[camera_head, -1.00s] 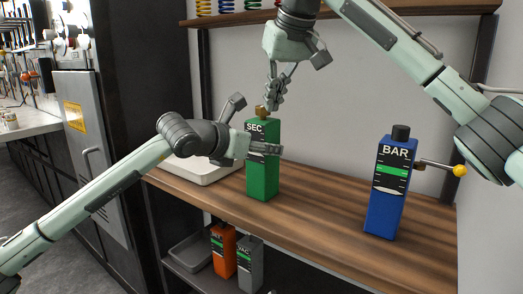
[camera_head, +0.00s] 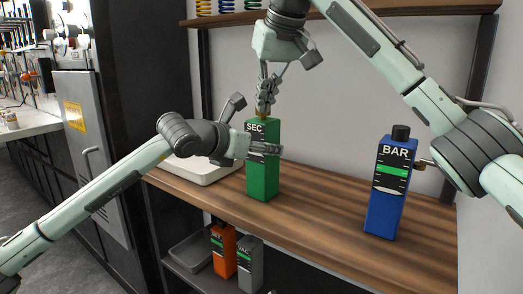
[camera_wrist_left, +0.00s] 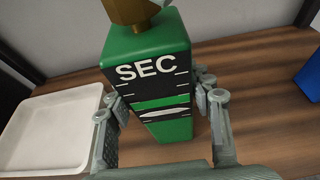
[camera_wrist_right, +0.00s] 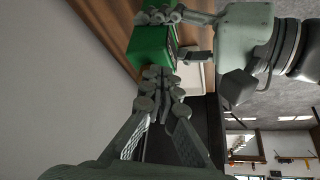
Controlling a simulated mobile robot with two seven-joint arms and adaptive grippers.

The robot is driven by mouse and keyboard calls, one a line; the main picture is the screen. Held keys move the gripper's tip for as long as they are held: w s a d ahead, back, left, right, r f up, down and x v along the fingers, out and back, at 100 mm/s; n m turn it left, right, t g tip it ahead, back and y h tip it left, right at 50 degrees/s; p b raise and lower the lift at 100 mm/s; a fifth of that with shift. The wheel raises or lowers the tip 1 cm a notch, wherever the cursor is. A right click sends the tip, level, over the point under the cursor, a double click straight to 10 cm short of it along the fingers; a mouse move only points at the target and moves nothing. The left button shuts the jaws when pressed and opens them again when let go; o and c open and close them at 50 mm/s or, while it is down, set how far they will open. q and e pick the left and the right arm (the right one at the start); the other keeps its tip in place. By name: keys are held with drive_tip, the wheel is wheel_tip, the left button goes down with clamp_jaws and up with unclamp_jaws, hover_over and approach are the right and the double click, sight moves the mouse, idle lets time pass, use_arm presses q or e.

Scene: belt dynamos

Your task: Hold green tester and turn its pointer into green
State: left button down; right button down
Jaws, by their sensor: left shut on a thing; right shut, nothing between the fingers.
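The green tester (camera_head: 263,181), marked SEC, stands upright on the wooden bench. My left gripper (camera_head: 266,150) is shut on its body from both sides, as the left wrist view also shows. There, the tester's face has a green band (camera_wrist_left: 162,102) and a white pointer (camera_wrist_left: 164,114) just below the band. A brass knob (camera_wrist_left: 133,10) sits on top of the tester. My right gripper (camera_head: 265,110) points down at the knob and is shut with nothing between its fingers. Its fingers partly hide the knob in the head view; I cannot tell whether they touch it.
A blue tester (camera_head: 385,205), marked BAR, stands to the right with a side lever mostly behind my right arm. A white tray (camera_head: 201,174) lies left of the green tester. Orange (camera_head: 223,252) and grey (camera_head: 249,265) testers stand on the lower shelf. Bench between green and blue testers is clear.

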drive_tip(key=shift+f, duration=0.1)
idle(0.3)
drive_tip(key=shift+s, duration=0.4)
wheel_tip(320, 180, up, 6)
idle(0.3)
drive_tip(key=shift+w+d+f, duration=0.15)
drive_tip(key=shift+d+f, duration=0.3)
drive_tip(key=shift+f, duration=0.55)
drive_tip(key=shift+w+d+f, duration=0.15)
drive_tip(key=shift+d+f, duration=0.3)
drive_tip(key=shift+f, duration=0.55)
drive_tip(key=shift+w+d+f, duration=0.15)
drive_tip(key=shift+d+f, duration=0.3)
drive_tip(key=shift+f, duration=0.55)
drive_tip(key=shift+w+a, duration=0.4)
drive_tip(key=shift+a, duration=0.1)
